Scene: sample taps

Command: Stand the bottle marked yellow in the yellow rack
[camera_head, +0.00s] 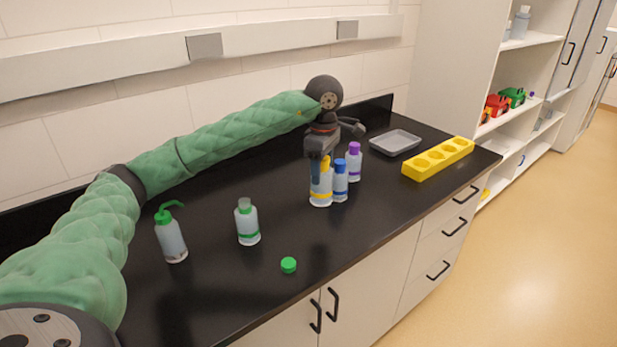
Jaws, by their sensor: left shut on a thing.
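The bottle marked yellow (321,190) has a yellow cap and a yellow band and stands upright at the middle of the black counter. My left gripper (321,168) comes down over it from above and is shut on its upper part. The gripper partly hides the cap. I cannot tell whether the bottle's base touches the counter. The yellow rack (412,174) lies to the right, near the counter's front right end, with several round holes that look empty. My right gripper is not in view.
A blue-capped bottle (340,182) stands close beside the yellow one, with a purple-capped bottle (354,163) behind it. A grey tray (395,143) lies behind the rack. At left are a green-banded bottle (247,224), a wash bottle (171,238) and a loose green cap (289,265).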

